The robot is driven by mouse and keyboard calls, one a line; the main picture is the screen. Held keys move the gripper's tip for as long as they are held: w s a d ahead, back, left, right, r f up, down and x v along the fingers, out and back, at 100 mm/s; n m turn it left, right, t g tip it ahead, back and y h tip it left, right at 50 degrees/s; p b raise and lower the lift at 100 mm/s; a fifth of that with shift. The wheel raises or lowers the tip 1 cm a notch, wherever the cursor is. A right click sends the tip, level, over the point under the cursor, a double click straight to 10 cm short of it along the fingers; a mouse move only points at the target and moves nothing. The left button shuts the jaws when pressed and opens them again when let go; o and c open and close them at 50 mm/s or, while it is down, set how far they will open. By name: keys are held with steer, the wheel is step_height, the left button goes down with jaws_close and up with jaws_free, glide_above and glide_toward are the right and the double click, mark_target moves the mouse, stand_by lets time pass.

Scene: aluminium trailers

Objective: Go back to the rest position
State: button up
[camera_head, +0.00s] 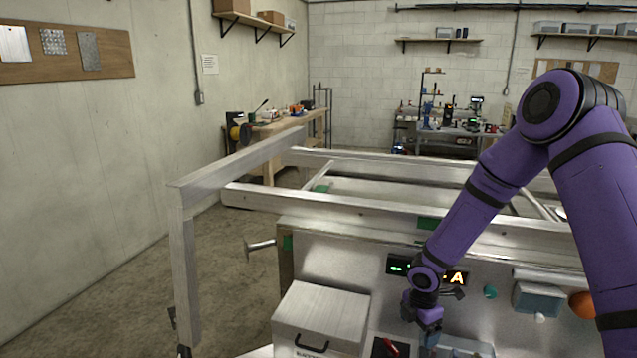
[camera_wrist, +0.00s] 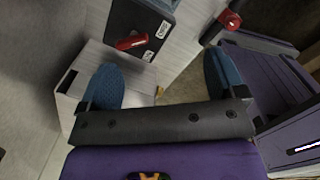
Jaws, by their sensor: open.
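My purple arm reaches in from the right in the head view and bends down to my gripper (camera_head: 428,340), low in front of the trailer's metal front panel (camera_head: 345,258). In the wrist view my gripper (camera_wrist: 163,82) shows two blue fingers spread wide apart, with nothing held between them. A dark switch box with a red handle (camera_wrist: 131,42) lies beyond the fingers in the wrist view. In the head view a red handle (camera_head: 390,347) shows at the bottom edge, left of my gripper.
A silver box with a black handle (camera_head: 320,312) stands left of my gripper. The aluminium trailer frame (camera_head: 300,200) rises behind it. A lit display (camera_head: 427,270), a teal knob (camera_head: 490,291) and an orange ball (camera_head: 583,305) are close to my arm. Floor at left is clear.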

steer(key=s+d+r+m+t+h, duration=0.1)
steer(key=s+d+r+m, duration=0.15)
steer(key=r, duration=0.65)
steer(key=s+d+r+m+h, duration=0.15)
steer(key=r+m, duration=0.25)
steer(key=r, duration=0.5)
steer(key=s+d+r+m+t, duration=0.1)
steer(key=s+d+r+m, duration=0.2)
steer(key=r, duration=0.6)
steer(key=s+a+r+m+t+y, duration=0.1)
steer(key=s+r+m, duration=0.5)
steer(key=s, duration=0.5)
steer(key=s+a+r+m+t+y, duration=0.1)
steer(key=s+r+m+y, duration=0.1)
steer(key=s+r+m, duration=0.4)
steer(key=shift+s+r+m+t, duration=0.4)
steer(key=shift+s+r, duration=1.05)
steer(key=shift+s, duration=1.8)
steer(key=shift+a, duration=0.1)
